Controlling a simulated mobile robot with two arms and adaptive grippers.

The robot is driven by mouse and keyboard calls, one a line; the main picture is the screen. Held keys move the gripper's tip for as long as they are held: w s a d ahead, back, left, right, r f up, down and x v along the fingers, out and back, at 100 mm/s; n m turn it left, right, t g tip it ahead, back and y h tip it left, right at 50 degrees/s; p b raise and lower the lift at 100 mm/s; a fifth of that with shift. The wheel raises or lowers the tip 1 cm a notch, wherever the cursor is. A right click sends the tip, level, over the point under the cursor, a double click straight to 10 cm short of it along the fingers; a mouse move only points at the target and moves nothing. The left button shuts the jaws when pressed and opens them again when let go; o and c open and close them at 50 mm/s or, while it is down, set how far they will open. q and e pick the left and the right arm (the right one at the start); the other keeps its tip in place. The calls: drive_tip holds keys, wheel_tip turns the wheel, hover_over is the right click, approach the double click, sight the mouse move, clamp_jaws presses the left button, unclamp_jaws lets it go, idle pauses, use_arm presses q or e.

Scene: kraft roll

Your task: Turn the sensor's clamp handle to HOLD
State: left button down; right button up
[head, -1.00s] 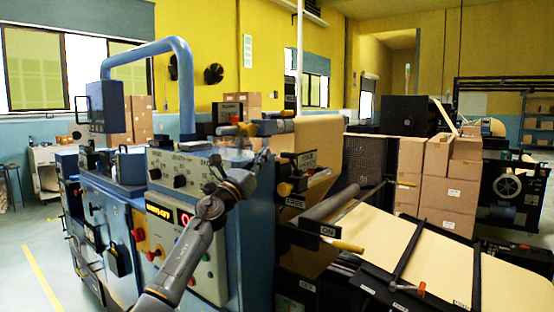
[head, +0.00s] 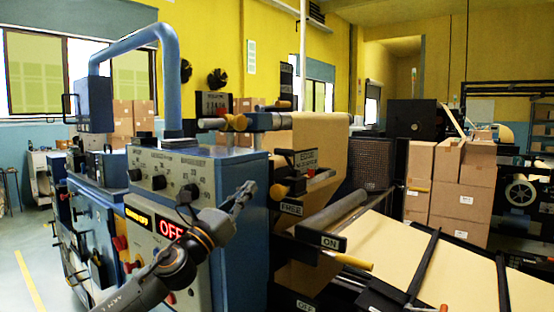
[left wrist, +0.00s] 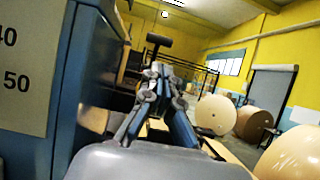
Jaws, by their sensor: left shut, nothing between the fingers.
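The black sensor block (head: 297,186) stands at the right of the blue machine, beside the brown paper web. A label reading EDGE (head: 308,158) is above it and a FREE label (head: 291,208) below. A tan-ended handle (head: 278,191) sticks out left of the block, just above FREE; it looks like the clamp handle. I cannot make out a HOLD label. My left gripper (head: 248,189) is shut and empty, left of the handle and apart from it, in front of the machine's side. In the left wrist view its closed fingers (left wrist: 152,82) point toward a dark T-shaped part (left wrist: 158,42), which I cannot identify.
A roller with an ON label (head: 330,242) and a yellow handle (head: 347,261) lies below right of the sensor. Stacked cartons (head: 464,185) stand behind.

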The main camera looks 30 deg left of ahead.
sight(282, 154)
use_arm(q)
drive_tip(key=p+x, duration=0.6)
drive_tip(key=x, duration=0.5)
drive_tip(key=shift+s+d+r, duration=0.1)
drive_tip(key=shift+s, duration=0.05)
drive_tip(key=shift+w+r+p, duration=0.2)
drive_tip(key=shift+w+p, duration=0.35)
drive_tip(key=shift+w, duration=0.25)
